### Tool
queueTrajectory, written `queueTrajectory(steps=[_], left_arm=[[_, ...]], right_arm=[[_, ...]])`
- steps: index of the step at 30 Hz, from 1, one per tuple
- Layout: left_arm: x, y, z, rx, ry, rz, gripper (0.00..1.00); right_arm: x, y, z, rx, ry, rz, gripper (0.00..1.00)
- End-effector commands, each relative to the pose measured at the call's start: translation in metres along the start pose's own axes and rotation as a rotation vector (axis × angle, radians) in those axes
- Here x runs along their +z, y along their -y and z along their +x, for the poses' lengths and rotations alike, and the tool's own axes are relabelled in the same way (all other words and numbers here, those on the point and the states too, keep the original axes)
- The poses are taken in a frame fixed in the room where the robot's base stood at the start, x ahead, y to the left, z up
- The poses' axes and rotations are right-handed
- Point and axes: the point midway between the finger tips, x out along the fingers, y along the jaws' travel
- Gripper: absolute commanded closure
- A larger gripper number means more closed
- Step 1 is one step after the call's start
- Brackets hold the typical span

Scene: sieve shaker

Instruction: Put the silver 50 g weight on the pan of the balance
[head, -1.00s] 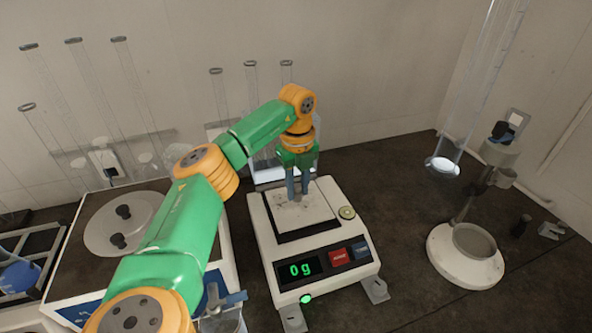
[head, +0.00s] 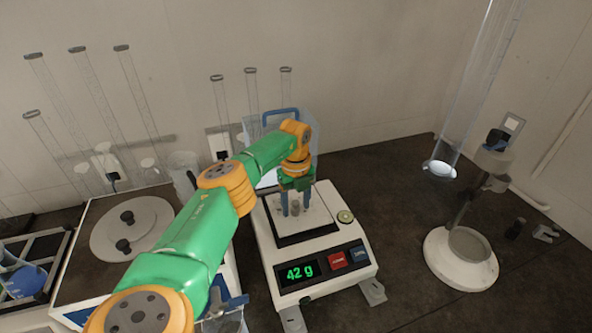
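The balance (head: 322,253) stands in the middle of the bench, and its green display reads 42 g. The small silver 50 g weight (head: 295,208) stands on the pale pan (head: 318,216). My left gripper (head: 295,206) is just above the pan with its two blue fingers apart, one on each side of the weight. A small gap seems to show between fingers and weight. My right gripper is out of view.
A sieve shaker with a round lid (head: 131,228) is at left, partly behind my arm. A stand with a white round base (head: 466,258) is at right. Glass tubes line the back wall. A blue-handled clear container (head: 281,118) is behind the balance.

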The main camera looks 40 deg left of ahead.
Motion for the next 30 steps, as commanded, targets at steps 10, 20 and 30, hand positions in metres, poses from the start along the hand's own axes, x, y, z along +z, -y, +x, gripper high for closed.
queueTrajectory(steps=[10, 20, 30], left_arm=[[0.001, 0.001, -0.014, -0.004, 0.001, 0.001, 0.39], [0.000, 0.001, -0.098, -0.005, 0.001, -0.001, 0.39], [0.000, 0.000, -0.124, -0.001, 0.000, 0.000, 0.39]], right_arm=[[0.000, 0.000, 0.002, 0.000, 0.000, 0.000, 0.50], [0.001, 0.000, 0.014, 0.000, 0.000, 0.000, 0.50], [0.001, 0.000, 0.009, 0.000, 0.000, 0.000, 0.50]])
